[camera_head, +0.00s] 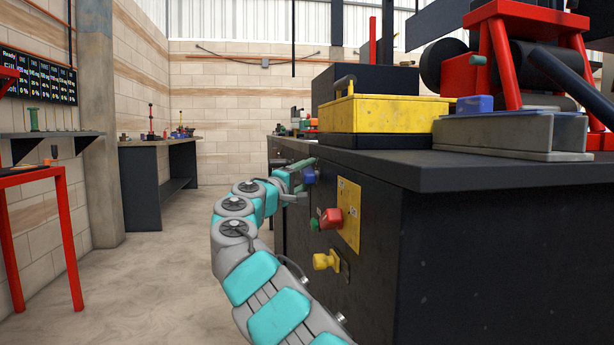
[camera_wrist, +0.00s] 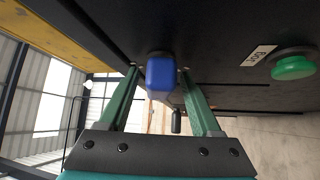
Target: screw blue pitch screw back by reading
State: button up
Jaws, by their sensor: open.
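The blue pitch screw (camera_head: 309,176) sticks out from the dark side face of the machine cabinet, high up under the worktop edge. In the wrist view the blue screw head (camera_wrist: 161,76) is blocky and sits between the green fingers of my gripper (camera_wrist: 162,82). My gripper (camera_head: 300,178) is open around it, with a gap between each finger and the blue head. No clear contact shows. In the head view my arm comes up from below and the fingers are small, so their exact spacing is hard to see there. The reading is not legible in either view.
Below the blue screw are a red knob (camera_head: 331,218), a green button (camera_head: 314,224) and a yellow knob (camera_head: 326,261), near a yellow plate (camera_head: 349,214). The green button (camera_wrist: 293,66) shows at right in the wrist view. Floor left of the cabinet is clear.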

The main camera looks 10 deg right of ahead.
aim_at(303, 177)
jog(key=shift+v, duration=3.9)
